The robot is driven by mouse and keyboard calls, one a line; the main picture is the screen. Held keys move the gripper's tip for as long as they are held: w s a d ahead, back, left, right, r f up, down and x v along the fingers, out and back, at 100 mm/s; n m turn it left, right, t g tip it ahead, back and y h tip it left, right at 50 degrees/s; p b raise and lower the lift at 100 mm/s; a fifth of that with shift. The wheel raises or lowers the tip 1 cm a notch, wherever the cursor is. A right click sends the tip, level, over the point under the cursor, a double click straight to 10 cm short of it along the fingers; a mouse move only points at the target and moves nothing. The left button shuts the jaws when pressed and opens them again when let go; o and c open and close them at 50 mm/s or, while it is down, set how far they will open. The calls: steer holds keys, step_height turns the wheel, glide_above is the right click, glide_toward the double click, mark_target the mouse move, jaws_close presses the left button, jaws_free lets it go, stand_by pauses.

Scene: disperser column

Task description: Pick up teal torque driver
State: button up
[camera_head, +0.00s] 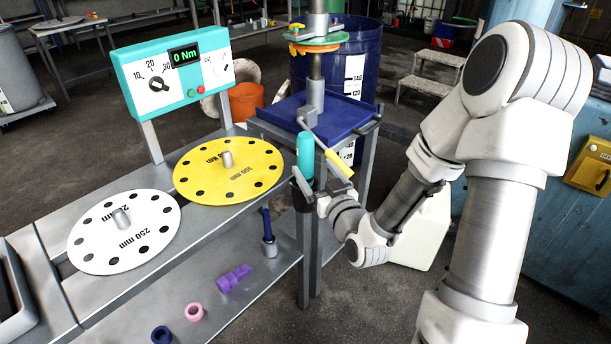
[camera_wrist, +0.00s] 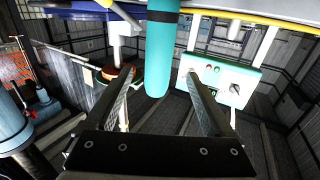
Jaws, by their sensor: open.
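The teal torque driver (camera_head: 304,156) stands upright near the front right corner of the bench in the head view, its rounded teal handle uppermost. In the wrist view the teal handle (camera_wrist: 160,50) hangs down from the top edge, with a dark band across it. My gripper (camera_head: 318,172) is open and close to the driver from the right. In the wrist view the two fingers (camera_wrist: 160,76) lie on either side of the handle, with gaps showing. I cannot tell how deep the handle lies between the fingertips. The driver's lower part is hidden.
A yellow disc (camera_head: 229,168) and a white disc (camera_head: 124,232) lie on the bench, left of the driver. The teal control box (camera_head: 172,72) stands behind them. A yellow-ended lever (camera_head: 338,163) passes close to my gripper. A blue-handled tool (camera_head: 267,226) stands on the lower shelf.

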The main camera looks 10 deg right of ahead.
mark_target(308, 159)
steer(key=w, duration=0.4)
steer(key=shift+w+a, duration=0.15)
steer(key=shift+a, duration=0.2)
steer(key=shift+w+a+b, duration=0.15)
steer(key=shift+w+b, duration=0.1)
steer(key=shift+w, duration=1.15)
steer(key=shift+w+a+b, duration=0.15)
steer(key=shift+w+b, duration=0.05)
steer(key=shift+w, duration=1.2)
steer(key=shift+c, duration=0.2)
jaws_close()
